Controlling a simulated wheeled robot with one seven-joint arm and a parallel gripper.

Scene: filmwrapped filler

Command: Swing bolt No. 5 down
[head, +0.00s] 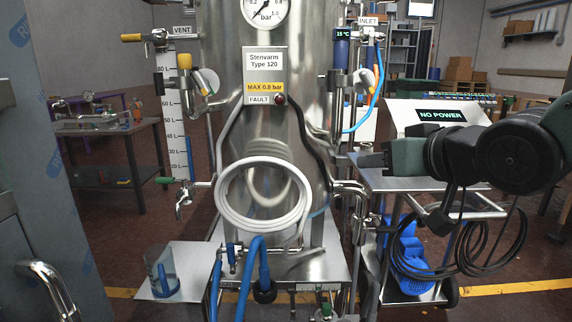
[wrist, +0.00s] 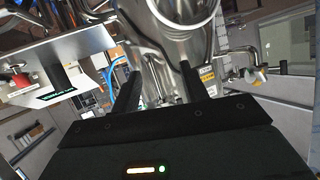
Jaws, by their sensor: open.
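No swing bolt, and no number 5, can be made out in either view. The steel tank (head: 225,125) stands upright in the middle of the head view, with its top cut off by the upper edge. It also shows tilted in the wrist view (wrist: 150,50). My gripper (head: 372,160) is to the right of the tank, pointing left towards it. In the wrist view its two dark fingers (wrist: 160,88) are apart with nothing between them, and the tank lies beyond them.
A pressure gauge (head: 265,10) and a fault plate (head: 265,75) are on the tank front. A coiled white hose (head: 222,195) hangs below. A trolley (head: 385,180) with a "NO POWER" sign (head: 443,115) stands near my arm. A blue-grey panel (head: 60,240) borders the left.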

